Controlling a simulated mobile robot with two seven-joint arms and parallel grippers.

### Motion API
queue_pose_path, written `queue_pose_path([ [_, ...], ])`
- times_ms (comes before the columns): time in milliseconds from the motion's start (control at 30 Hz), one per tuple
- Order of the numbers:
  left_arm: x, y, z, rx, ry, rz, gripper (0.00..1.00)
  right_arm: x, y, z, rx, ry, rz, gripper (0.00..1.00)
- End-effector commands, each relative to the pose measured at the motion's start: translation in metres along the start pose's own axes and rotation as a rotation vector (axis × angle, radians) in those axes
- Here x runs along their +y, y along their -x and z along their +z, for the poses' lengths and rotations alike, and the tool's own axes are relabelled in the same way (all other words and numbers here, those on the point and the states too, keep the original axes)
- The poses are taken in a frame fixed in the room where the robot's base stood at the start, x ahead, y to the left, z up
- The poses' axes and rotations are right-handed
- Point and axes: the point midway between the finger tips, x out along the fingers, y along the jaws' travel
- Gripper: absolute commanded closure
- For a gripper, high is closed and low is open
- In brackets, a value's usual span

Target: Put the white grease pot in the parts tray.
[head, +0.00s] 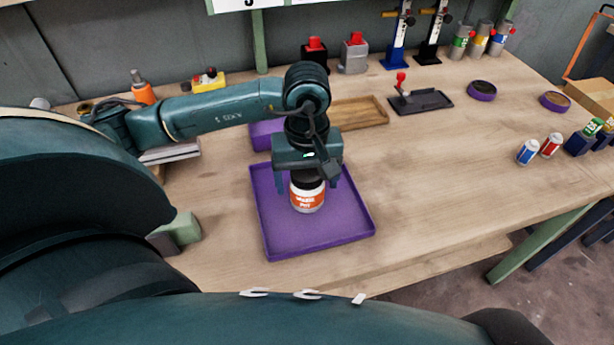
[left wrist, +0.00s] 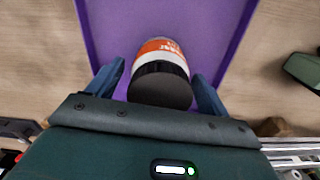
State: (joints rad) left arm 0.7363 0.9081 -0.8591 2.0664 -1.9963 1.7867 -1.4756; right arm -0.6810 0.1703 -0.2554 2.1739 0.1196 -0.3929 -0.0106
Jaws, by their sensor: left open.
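The white grease pot (head: 307,195), with an orange label and a dark lid, stands upright in the purple parts tray (head: 279,236) in the head view. In the left wrist view the pot (left wrist: 161,76) shows its dark lid toward me, with the purple tray (left wrist: 110,30) under it. My left gripper (head: 308,186) is above the tray with its fingers on both sides of the pot. In the left wrist view the left gripper (left wrist: 157,88) is open, with a gap between each finger and the pot. My right gripper is not in view.
Behind the tray are another purple tray (head: 262,136) and a wooden tray (head: 362,112). A black tray with a red-knobbed tool (head: 420,100) lies further right. Small cans (head: 528,152) stand at the right edge. The bench right of the purple tray is clear.

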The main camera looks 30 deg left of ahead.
Motion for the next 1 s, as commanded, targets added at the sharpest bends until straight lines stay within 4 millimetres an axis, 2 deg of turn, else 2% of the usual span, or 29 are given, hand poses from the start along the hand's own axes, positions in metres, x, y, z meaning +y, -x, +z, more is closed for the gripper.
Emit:
queue_pose_path([
  [400,0.001,0.085,-0.001,0.004,0.000,0.005,0.21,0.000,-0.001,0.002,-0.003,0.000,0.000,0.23],
  [533,0.001,0.106,-0.001,0.003,0.000,0.003,0.21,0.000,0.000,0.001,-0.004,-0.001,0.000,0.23],
  [700,0.000,0.119,0.000,0.000,0.000,0.001,0.21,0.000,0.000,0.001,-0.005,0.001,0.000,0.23],
  [1000,0.000,0.121,0.000,0.000,0.000,0.000,0.21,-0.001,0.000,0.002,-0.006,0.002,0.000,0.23],
])
